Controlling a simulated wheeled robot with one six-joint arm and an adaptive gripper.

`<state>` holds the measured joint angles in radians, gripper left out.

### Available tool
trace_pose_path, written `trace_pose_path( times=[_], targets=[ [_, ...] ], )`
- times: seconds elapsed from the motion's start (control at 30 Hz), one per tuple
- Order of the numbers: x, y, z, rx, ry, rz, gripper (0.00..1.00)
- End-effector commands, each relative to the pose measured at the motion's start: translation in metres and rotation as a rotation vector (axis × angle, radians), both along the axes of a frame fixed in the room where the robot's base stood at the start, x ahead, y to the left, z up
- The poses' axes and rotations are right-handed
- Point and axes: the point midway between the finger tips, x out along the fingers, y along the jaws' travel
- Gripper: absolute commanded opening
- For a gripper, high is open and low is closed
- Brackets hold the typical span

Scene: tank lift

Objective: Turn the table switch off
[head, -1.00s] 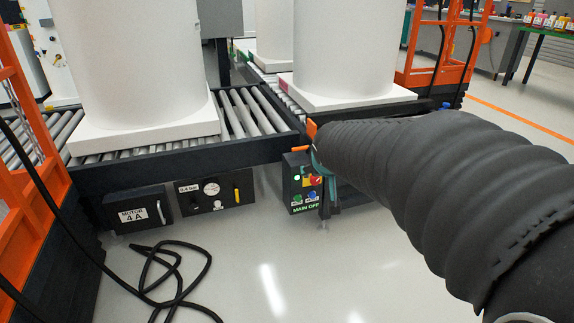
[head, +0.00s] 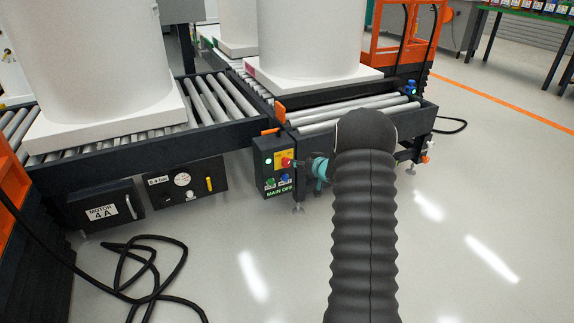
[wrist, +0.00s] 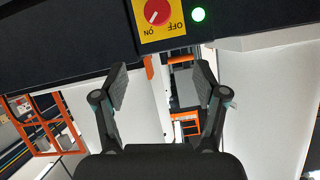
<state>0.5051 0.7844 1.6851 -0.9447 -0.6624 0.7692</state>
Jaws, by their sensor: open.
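The table switch is a red rotary knob (head: 287,162) on a yellow plate. It sits on the front of a dark control box (head: 259,163) hung below the roller table. In the head view my gripper (head: 303,164) is just right of the box, partly hidden by my arm.
The roller table (head: 230,133) carries large white tanks (head: 309,35) on square bases. Below it are a MOTOR 4A box (head: 103,205) and a gauge panel (head: 185,182). A black cable (head: 150,260) lies on the floor at left.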

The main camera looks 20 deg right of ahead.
Motion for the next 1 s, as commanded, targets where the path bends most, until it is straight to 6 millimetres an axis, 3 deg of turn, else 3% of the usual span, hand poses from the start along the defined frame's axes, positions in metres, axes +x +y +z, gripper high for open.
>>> trace_pose_path(
  times=[0.1,0.37,1.0],
  targets=[
    [0.001,-0.005,-0.024,0.035,-0.010,0.025,0.72],
    [0.013,-0.004,-0.038,0.054,-0.017,0.041,0.72],
    [0.110,0.008,-0.077,0.051,-0.017,0.040,0.72]
  ],
)
